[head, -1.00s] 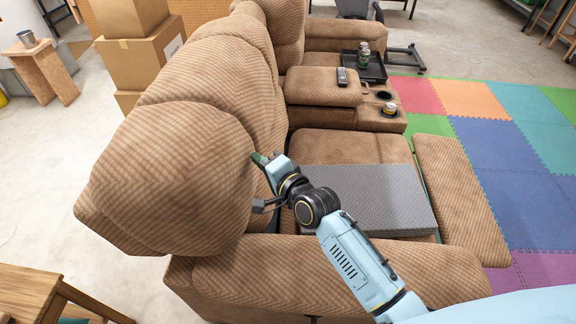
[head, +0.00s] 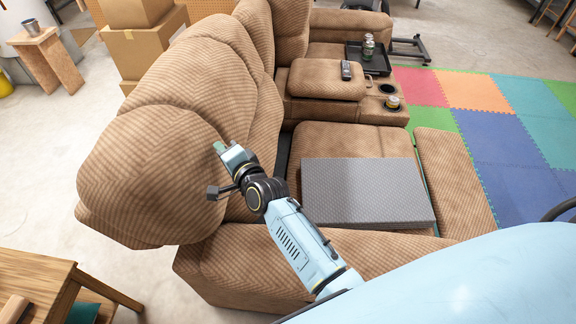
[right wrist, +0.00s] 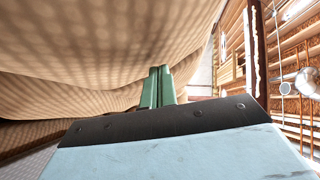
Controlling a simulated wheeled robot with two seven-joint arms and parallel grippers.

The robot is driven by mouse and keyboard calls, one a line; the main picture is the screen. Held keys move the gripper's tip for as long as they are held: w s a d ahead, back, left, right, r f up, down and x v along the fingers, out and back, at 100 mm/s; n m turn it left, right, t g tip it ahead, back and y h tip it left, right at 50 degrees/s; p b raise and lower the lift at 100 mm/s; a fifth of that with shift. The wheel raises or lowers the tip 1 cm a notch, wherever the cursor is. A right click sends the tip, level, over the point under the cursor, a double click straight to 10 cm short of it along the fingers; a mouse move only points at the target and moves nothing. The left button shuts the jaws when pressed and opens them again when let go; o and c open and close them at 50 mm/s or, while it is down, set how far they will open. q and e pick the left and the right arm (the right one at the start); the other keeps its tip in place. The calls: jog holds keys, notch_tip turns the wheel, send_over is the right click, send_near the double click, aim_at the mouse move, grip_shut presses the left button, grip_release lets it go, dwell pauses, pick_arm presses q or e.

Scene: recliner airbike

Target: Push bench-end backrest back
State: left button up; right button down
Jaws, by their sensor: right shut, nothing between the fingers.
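The brown corduroy backrest (head: 150,175) at the near end of the recliner sofa leans back to the left in the head view. My right gripper (head: 219,147) is shut and empty, with its green fingertips at the front face of this backrest. In the right wrist view the shut fingers (right wrist: 158,88) point at the brown cushion (right wrist: 90,60), which fills the upper left; whether they touch it is hard to tell. The left gripper is not in view.
A grey flat pad (head: 365,192) lies on the near seat. Cardboard boxes (head: 145,50) stand behind the sofa. A wooden table (head: 40,280) is at lower left.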

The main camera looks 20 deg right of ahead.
jog(key=s+d+r+p, duration=0.1)
jog(key=s+d+r, duration=0.1)
jog(key=s, duration=0.3)
jog(key=s+d+r+p, duration=0.2)
jog(key=s, duration=0.4)
jog(key=shift+d+r+p, duration=0.25)
jog(key=shift+d+p, duration=0.05)
jog(key=shift+d, duration=0.1)
jog(key=shift+s, duration=0.15)
